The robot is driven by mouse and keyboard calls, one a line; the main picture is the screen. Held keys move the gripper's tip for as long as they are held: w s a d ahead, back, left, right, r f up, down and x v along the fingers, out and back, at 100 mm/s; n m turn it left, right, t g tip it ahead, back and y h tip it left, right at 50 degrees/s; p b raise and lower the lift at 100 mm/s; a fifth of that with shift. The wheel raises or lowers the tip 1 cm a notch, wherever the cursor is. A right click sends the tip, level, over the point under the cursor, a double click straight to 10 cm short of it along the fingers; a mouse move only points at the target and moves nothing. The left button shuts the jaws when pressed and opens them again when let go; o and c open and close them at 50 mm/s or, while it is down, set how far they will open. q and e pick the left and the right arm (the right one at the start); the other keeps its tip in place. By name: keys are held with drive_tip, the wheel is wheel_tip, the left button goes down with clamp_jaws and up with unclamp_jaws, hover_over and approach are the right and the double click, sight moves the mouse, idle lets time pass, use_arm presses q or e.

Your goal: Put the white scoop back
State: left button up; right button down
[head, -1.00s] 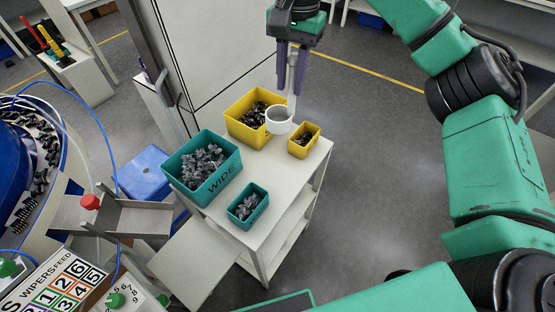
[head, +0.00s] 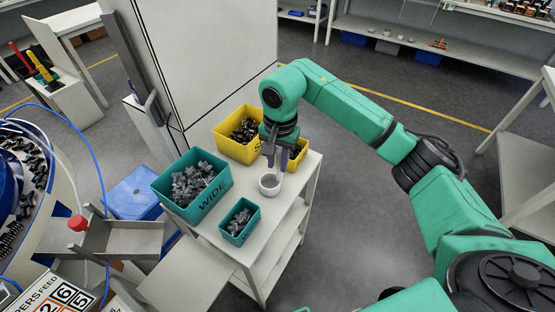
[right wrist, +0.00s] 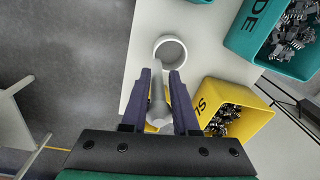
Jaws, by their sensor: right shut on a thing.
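The white scoop (head: 269,185) has a round cup and a handle that rises into my right gripper (head: 277,158). The gripper's purple fingers are shut on the handle. In the right wrist view, the scoop's empty cup (right wrist: 170,51) lies just beyond the fingertips of the right gripper (right wrist: 158,82). The cup is over or on the white cart top (head: 257,239), in front of the yellow bins; I cannot tell whether it touches the surface. My left gripper is not in view.
On the cart stand a large teal bin (head: 172,204), a small teal bin (head: 237,236), a large yellow bin (head: 233,147) and a small yellow bin (head: 301,155) partly behind the gripper. All hold dark or grey parts. A tall white cabinet (head: 200,60) stands behind.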

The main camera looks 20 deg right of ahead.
drive_tip(key=c, duration=0.6)
unclamp_jaws()
drive_tip(key=shift+c, duration=0.2)
wheel_tip(320, 180, up, 12)
drive_tip(key=shift+s+b, duration=0.35)
drive_tip(key=shift+s, duration=0.05)
drive_tip(key=shift+d, duration=0.1)
